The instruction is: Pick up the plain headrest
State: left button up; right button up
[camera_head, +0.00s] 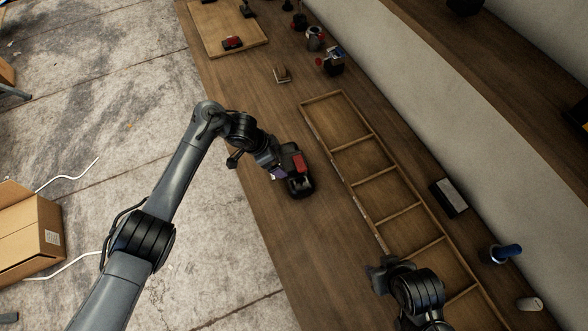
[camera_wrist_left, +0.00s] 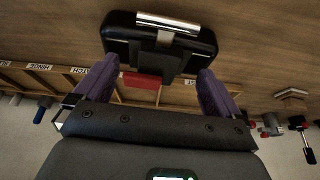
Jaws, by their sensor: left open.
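A black padded piece that looks like the headrest (camera_head: 301,188) lies on the wooden bench, just beyond my left gripper (camera_head: 284,172). In the left wrist view this headrest (camera_wrist_left: 118,40) has a bright metal bar on its face, a dark bracket and a red block on the near side. The two purple fingers stand apart on either side of the bracket and red block, and the gripper is open. I cannot tell whether they touch it. My right gripper (camera_head: 380,272) is over the compartment tray at the lower right; its fingers do not show clearly.
A long wooden compartment tray (camera_head: 343,172) with labels runs along the bench. A wooden board (camera_head: 205,27) at the top holds a black and red piece (camera_head: 232,43). Small tools, a dark block (camera_head: 449,198) and a blue-handled item (camera_head: 505,252) stand near the wall.

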aim_at(283, 164)
pick_arm(q)
jog(key=shift+b+x, duration=0.6)
jog(key=shift+x, duration=2.1)
jog(key=shift+w, duration=0.1)
grip_shut()
jog(key=shift+d+r, duration=0.1)
